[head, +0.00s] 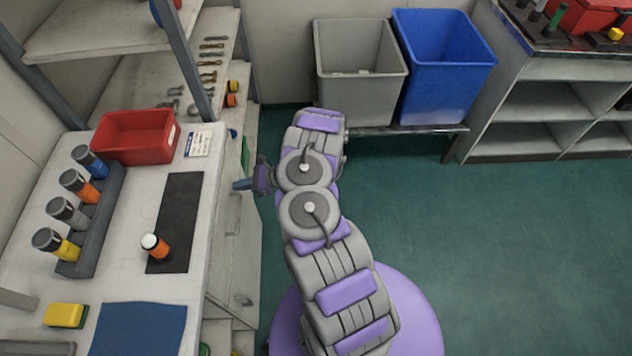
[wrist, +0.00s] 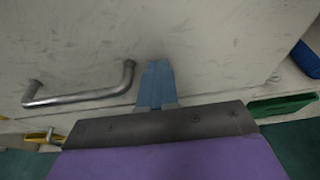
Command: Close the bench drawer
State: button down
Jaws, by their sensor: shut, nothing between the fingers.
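The bench drawer's pale front (wrist: 210,50) fills most of the wrist view. Its metal bar handle (wrist: 80,98) is left of my gripper (wrist: 157,75). In the head view the handle (head: 234,214) shows on the bench's right side, just below my gripper (head: 240,184). My gripper's blue fingers are together, with nothing between them. Their tips are at or very close to the pale front, to the right of the handle in the wrist view. I cannot tell whether they touch. The drawer's inside is not visible, and how far it stands out is unclear.
The bench top (head: 120,270) holds a red bin (head: 135,136), a rack (head: 90,225) of capped cylinders, a black mat (head: 178,200) and a blue cloth (head: 138,328). A grey bin (head: 360,85) and blue bin (head: 442,75) stand behind. Green floor (head: 530,250) is clear to the right.

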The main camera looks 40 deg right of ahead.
jog(key=shift+a+r, duration=0.1)
jog(key=shift+a, duration=0.35)
jog(key=shift+s, duration=0.1)
jog(key=shift+s+d, duration=0.15)
jog(key=shift+s, duration=0.1)
jog(key=f+p+v, duration=0.1)
jog(key=p+v, duration=0.2)
jog(key=v, duration=1)
jog(key=shift+d, duration=0.35)
jog(key=shift+d, duration=0.1)
